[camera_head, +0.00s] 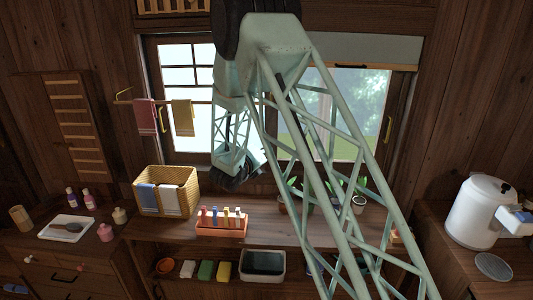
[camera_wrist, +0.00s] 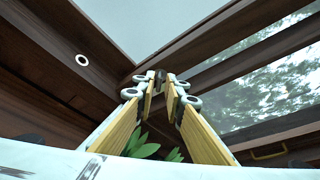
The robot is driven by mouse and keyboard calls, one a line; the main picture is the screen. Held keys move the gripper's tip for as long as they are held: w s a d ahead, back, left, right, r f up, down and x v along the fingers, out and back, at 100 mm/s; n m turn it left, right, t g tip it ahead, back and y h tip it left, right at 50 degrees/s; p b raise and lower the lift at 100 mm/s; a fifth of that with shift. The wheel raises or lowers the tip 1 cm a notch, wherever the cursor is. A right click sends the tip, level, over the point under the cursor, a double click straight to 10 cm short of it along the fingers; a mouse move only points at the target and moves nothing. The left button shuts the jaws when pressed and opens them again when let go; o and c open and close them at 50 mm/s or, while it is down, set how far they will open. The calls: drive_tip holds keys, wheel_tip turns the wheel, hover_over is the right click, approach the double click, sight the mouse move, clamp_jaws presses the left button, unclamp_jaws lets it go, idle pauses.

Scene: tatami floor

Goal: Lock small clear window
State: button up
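The window's clear right pane (camera_head: 352,105), with trees beyond, stands behind my arm; it also shows in the wrist view (camera_wrist: 265,90). A pale left pane with dark bars (camera_head: 185,75) is beside it. My gripper (camera_head: 243,178) is in front of the middle of the window, low down. In the wrist view its two yellow-padded fingers (camera_wrist: 162,92) are apart and point at the dark frame corner. A small dark part (camera_wrist: 159,78) shows at the fingertips; I cannot tell whether it is a latch or whether they touch it. No lock can be made out clearly.
Brass handles are on the left frame (camera_head: 163,118) and right frame (camera_head: 389,127). Towels hang at left. A white pot (camera_head: 477,212) stands at right.

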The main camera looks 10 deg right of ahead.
drive_tip(key=shift+x, duration=1.2)
clamp_jaws()
drive_tip(key=shift+f+n+b, duration=0.15)
drive_tip(key=shift+n+b, duration=0.25)
drive_tip(key=shift+b, duration=0.25)
drive_tip(key=n+h+b, duration=0.1)
drive_tip(key=n+b, duration=0.2)
drive_tip(key=b, duration=0.1)
drive_tip(key=f+n+t+h+b, duration=0.1)
drive_tip(key=n+h+b, duration=0.1)
drive_tip(key=n+b, duration=0.1)
drive_tip(key=shift+a+f+t+b, duration=0.1)
drive_tip(key=shift+a+t+b, duration=0.15)
drive_tip(key=shift+b, duration=0.5)
drive_tip(key=shift+n, duration=0.4)
